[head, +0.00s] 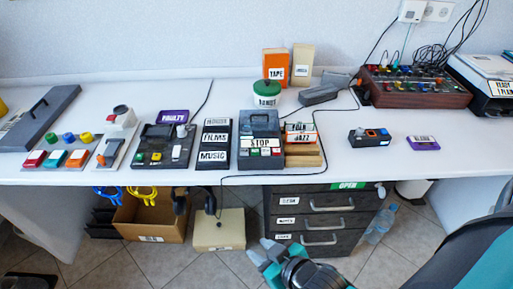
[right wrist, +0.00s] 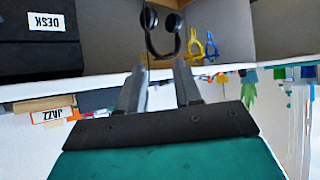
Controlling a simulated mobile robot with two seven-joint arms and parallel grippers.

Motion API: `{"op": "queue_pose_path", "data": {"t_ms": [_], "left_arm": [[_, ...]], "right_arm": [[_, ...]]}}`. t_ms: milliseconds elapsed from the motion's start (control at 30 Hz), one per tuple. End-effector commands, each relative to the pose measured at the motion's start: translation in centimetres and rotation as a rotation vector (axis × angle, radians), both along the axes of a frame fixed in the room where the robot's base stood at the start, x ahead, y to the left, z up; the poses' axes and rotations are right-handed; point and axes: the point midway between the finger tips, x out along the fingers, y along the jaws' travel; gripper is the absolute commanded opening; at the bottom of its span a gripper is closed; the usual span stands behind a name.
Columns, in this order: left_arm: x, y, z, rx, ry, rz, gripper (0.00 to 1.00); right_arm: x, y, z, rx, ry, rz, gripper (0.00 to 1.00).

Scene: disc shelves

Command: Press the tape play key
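A dark grey tape player (head: 259,121) stands on the desk near its front edge, with a white STOP label (head: 260,143) across it. A row of small keys (head: 266,151), one of them green, runs along its front; their markings are too small to read. My right gripper (head: 264,250) is in front of the desk, well below and apart from the tape player. Its two fingers (right wrist: 158,85) stand apart with nothing between them in the right wrist view. My left gripper is not in view.
Label boxes with a JAZZ tag (head: 301,139) stand right of the player, a black FILMS and MUSIC rack (head: 214,145) left. A green-lidded tub (head: 267,93) is behind. Drawers (head: 320,222) are below the desk; headphones (right wrist: 161,32) hang there.

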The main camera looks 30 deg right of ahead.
Motion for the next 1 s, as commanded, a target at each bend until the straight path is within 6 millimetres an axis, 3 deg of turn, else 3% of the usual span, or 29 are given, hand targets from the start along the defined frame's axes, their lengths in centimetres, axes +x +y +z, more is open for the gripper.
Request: {"op": "queue_pose_path", "data": {"t_ms": [367,700,1000], "left_arm": [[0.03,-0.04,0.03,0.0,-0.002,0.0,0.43],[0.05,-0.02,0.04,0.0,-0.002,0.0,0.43],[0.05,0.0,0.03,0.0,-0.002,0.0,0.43]], "right_arm": [[0.0,0.02,-0.01,0.0,0.0,0.0,0.33],[-0.01,0.04,-0.01,0.0,0.001,0.001,0.0],[-0.01,0.05,-0.02,0.0,0.001,0.001,0.0]]}}
